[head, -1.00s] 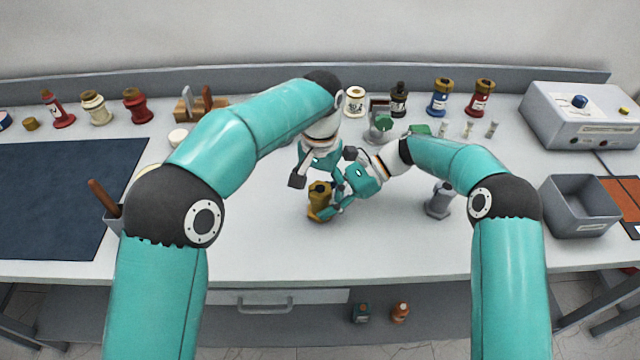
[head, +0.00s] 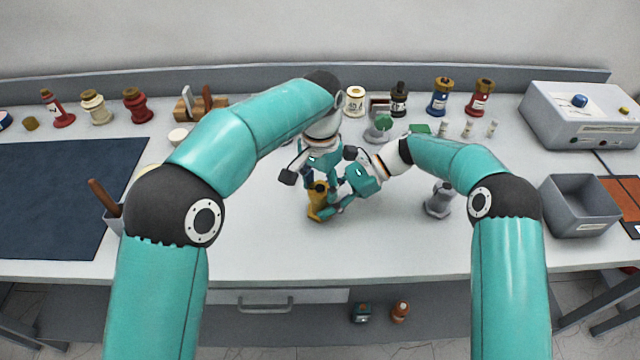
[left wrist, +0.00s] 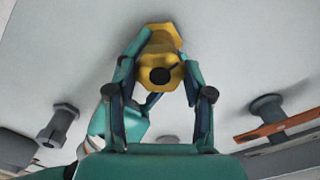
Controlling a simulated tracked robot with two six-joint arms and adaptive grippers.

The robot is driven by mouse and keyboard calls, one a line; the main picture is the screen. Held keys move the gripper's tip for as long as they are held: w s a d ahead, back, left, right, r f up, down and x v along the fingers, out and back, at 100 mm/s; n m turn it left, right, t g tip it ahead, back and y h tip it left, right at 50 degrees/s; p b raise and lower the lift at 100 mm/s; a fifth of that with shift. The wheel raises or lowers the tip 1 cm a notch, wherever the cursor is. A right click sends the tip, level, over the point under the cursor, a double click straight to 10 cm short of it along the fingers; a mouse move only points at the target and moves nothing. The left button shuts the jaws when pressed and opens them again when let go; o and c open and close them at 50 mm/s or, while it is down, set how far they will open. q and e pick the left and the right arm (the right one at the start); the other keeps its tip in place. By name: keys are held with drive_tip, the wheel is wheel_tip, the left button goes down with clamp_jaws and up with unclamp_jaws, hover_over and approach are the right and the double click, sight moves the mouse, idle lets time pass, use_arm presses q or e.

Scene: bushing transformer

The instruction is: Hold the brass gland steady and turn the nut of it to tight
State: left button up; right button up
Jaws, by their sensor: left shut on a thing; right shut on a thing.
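The brass gland (head: 318,207) stands on the bench in front of my arms in the head view. In the left wrist view the brass gland (left wrist: 157,36) shows at the top, with its nut (left wrist: 160,74) and a dark hole facing the camera. My left gripper (head: 318,184) is above the gland, with its fingers on both sides of the nut, shut on it. My right gripper (head: 330,209) comes in from the right, low down, and is shut on the gland's body. The fingers hide part of the gland.
A grey gland (head: 439,199) stands to the right on the bench. A grey bin (head: 579,212) and a control box (head: 585,115) are further right. Several bottles and coloured glands line the back. A dark mat (head: 60,195) lies at the left. The front middle is clear.

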sight(320, 188)
use_arm(q)
drive_tip(key=shift+m, duration=0.4)
drive_tip(key=o, duration=1.2)
wheel_tip(320, 188, up, 12)
